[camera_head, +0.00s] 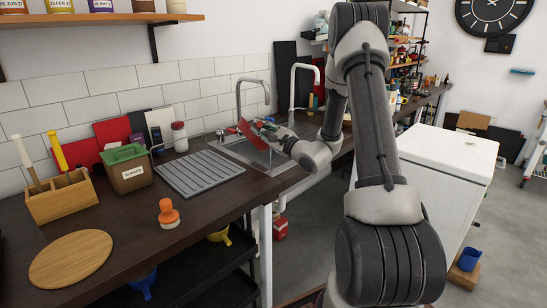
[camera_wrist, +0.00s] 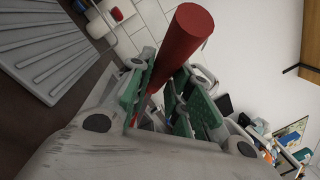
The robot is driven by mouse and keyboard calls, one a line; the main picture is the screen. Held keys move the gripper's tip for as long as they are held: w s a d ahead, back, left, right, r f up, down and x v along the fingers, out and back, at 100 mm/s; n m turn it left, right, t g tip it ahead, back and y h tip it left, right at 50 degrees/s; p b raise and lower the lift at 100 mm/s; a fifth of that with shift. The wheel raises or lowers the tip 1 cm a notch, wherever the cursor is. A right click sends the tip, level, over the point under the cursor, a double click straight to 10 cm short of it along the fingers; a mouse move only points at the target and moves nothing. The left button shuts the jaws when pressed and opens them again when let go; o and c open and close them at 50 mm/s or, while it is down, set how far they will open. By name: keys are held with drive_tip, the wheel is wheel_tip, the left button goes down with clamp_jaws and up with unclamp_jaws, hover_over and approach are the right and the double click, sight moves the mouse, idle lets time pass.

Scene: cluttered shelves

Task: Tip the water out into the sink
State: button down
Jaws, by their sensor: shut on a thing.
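My gripper (camera_head: 269,129) is over the sink (camera_head: 240,148) at the back of the dark counter, below a tall curved tap (camera_head: 240,90). It is shut on a red thing (camera_head: 252,135), which looks tilted above the basin. In the wrist view, a red round handle-like part (camera_wrist: 180,45) of it sticks out between the green-padded fingers of my gripper (camera_wrist: 168,88). The inside of the red thing is hidden, and no water can be made out. My gripper and forearm cover part of the sink.
A grey ribbed drainer (camera_head: 200,173) lies left of the sink. A second tap (camera_head: 293,85) stands behind my gripper. A white cabinet (camera_head: 445,153) stands at right.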

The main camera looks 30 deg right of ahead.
drive_tip(key=shift+s+d+r+m+t, duration=0.1)
drive_tip(key=shift+d+r+m+t, duration=0.2)
drive_tip(key=shift+d+r+m, duration=0.35)
drive_tip(key=shift+d+r+m+t, duration=0.3)
drive_tip(key=shift+d+m, duration=0.45)
drive_tip(key=shift+d, duration=0.35)
